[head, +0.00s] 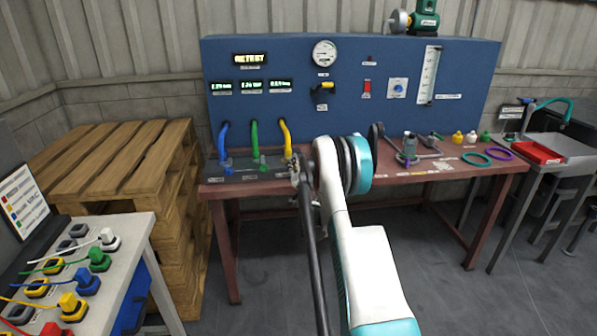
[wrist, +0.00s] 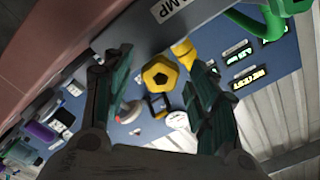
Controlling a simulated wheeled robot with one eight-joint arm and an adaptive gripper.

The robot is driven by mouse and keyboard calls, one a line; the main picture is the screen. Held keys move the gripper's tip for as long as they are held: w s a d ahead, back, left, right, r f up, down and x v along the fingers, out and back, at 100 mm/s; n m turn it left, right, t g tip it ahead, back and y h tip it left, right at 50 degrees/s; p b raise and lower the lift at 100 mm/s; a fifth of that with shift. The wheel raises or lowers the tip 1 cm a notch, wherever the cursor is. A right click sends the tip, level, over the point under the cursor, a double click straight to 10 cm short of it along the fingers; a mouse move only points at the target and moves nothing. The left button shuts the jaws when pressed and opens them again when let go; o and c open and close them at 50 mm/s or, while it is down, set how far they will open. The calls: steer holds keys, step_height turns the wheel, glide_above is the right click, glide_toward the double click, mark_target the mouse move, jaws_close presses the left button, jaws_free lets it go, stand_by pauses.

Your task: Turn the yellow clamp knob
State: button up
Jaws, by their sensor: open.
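The yellow clamp knob (wrist: 160,73) shows in the wrist view as a many-sided knob with a dark centre. It sits near the grey block with the clamp label (wrist: 170,10). My gripper (wrist: 158,62) is open, with one dark finger on each side of the knob in the picture. I see gaps between the knob and both fingers, and nothing is held. In the head view my gripper (head: 298,168) is at the front-left part of the bench, by the base of the yellow hose (head: 286,137). There the knob is not distinguishable behind my arm.
Blue (head: 223,138) and green (head: 255,138) hoses stand left of my gripper. The blue panel (head: 420,60) rises behind, with a yellow-handled valve (head: 324,88) and a gauge (head: 325,53). A grey fixture (head: 408,150) and rings lie to the right on the red-brown bench (head: 390,177).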

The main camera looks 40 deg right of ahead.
steer(key=shift+c, duration=0.5)
steer(key=c, duration=1)
steer(key=shift+o, duration=0.2)
steer(key=m, duration=0.5)
steer(key=shift+m, duration=0.3)
steer(key=m, duration=0.5)
steer(key=shift+m, duration=0.3)
steer(key=o, duration=1.1)
steer(key=shift+c, duration=0.2)
